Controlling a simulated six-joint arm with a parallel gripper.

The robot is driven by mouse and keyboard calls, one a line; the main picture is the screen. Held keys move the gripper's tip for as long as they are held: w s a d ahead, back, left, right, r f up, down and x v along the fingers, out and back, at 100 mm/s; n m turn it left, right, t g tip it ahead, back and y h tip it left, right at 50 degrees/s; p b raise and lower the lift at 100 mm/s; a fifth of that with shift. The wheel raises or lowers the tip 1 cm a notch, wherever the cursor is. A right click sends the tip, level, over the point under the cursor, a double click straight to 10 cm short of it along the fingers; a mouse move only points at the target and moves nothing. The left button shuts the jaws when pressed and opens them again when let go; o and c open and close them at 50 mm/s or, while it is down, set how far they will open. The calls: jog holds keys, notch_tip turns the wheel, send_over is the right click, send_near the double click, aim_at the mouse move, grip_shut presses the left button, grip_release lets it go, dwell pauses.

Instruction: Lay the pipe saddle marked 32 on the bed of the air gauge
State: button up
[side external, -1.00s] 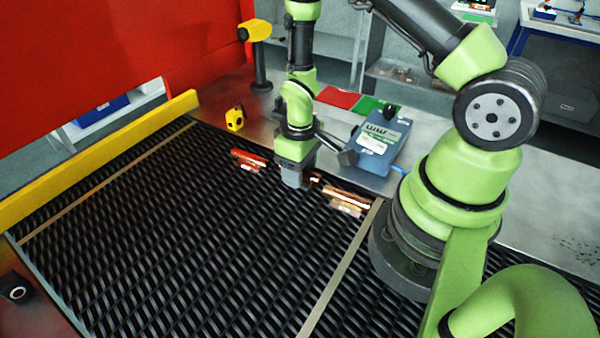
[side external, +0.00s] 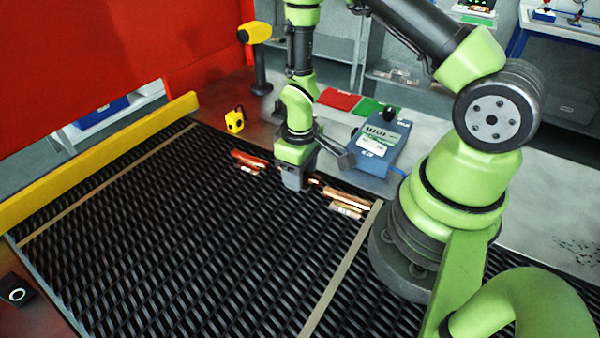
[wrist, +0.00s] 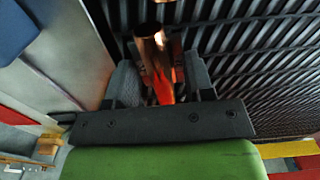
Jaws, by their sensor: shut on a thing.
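My gripper (side external: 296,184) is low over the black mesh belt, near its far edge. In the wrist view my gripper (wrist: 162,65) is shut on a copper-coloured pipe part (wrist: 150,42), which lies lengthwise between the two fingers. No mark can be read on it, so I cannot tell if it is the saddle marked 32. Whether it touches the belt is unclear. A blue device (side external: 365,156) with a pale label, likely the air gauge, stands on the metal table behind and right of my gripper. A blue corner also shows in the wrist view (wrist: 14,32).
Copper-coloured parts lie on the belt (side external: 180,230) left (side external: 248,160) and right (side external: 345,200) of my gripper; their marks are unreadable. A red and a green pad lie behind the device. A yellow box (side external: 235,122) and a yellow-headed post (side external: 258,55) stand at the back. A yellow rail borders the belt.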

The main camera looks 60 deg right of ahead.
jog(key=shift+r, duration=0.1)
notch_tip(320, 180, up, 9)
jog(key=shift+f, duration=0.1)
jog(key=d+r, duration=0.1)
jog(key=d, duration=0.1)
send_over(328, 129)
jog(key=shift+m, duration=0.3)
notch_tip(328, 129, down, 4)
jog(key=shift+f, duration=2.55)
jog(key=shift+f, duration=0.1)
jog(key=o, duration=1)
jog(key=shift+o, duration=0.2)
